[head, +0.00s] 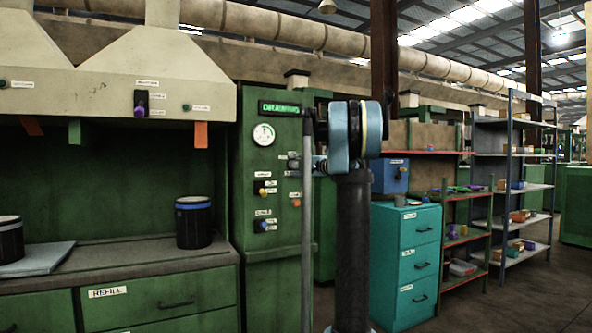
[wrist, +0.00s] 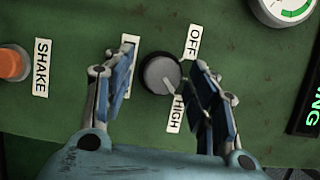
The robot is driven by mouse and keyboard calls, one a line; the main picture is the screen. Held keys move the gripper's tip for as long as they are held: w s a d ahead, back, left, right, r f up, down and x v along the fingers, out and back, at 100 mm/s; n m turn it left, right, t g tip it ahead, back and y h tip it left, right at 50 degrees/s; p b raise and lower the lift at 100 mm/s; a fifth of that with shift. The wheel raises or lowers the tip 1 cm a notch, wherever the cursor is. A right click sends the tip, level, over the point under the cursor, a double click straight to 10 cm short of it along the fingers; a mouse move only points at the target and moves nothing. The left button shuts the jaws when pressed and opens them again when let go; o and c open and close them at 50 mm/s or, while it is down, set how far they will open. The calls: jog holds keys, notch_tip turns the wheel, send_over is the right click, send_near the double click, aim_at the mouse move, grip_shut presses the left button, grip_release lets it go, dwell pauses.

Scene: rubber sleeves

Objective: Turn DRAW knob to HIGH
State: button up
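A round grey knob (wrist: 160,73) sits on a green panel between my gripper's fingers in the wrist view. An OFF label (wrist: 193,42) is at its upper right and a HIGH label (wrist: 175,113) just below it; another label on its left is mostly hidden by a finger. A pale line on the knob's lower right side runs toward the HIGH label. My gripper (wrist: 167,60) is open, with one finger on each side and visible gaps to the knob. In the head view the grey knob (head: 293,160) is small on the green cabinet, left of my arm.
An orange SHAKE button (wrist: 14,63) is left of the knob in the wrist view. A gauge (head: 263,135) and a lit green display (head: 279,108) are above it in the head view. A teal drawer cabinet (head: 406,260) stands right of my arm.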

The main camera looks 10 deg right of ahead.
jog(key=shift+s, duration=0.1)
jog(key=v, duration=1.1)
jog(key=shift+s+d, duration=0.25)
jog(key=shift+d, duration=0.05)
jog(key=shift+f, duration=0.1)
jog(key=s+a+f+n+g+h, duration=0.2)
jog(key=s+a+f+n+g, duration=0.15)
jog(key=s+a+f, duration=0.6)
jog(key=s+a+f+n+g+h, duration=0.15)
jog(key=s+a+f+g, duration=0.35)
jog(key=s+f, duration=0.6)
jog(key=s+d+f+n+g+h, duration=0.1)
jog(key=s+d+f+n+h, duration=0.1)
jog(key=s+f, duration=1)
jog(key=s+d+f+n+g+h, duration=0.2)
jog(key=s+f+h, duration=0.4)
jog(key=s+f, duration=0.6)
jog(key=s+d+n, duration=0.1)
jog(key=s+d, duration=0.1)
jog(key=s, duration=0.1)
jog(key=shift+s+f, duration=0.3)
jog(key=shift+f, duration=0.05)
jog(key=c, duration=0.5)
jog(key=shift+a+n, duration=0.15)
jog(key=shift+n, duration=0.15)
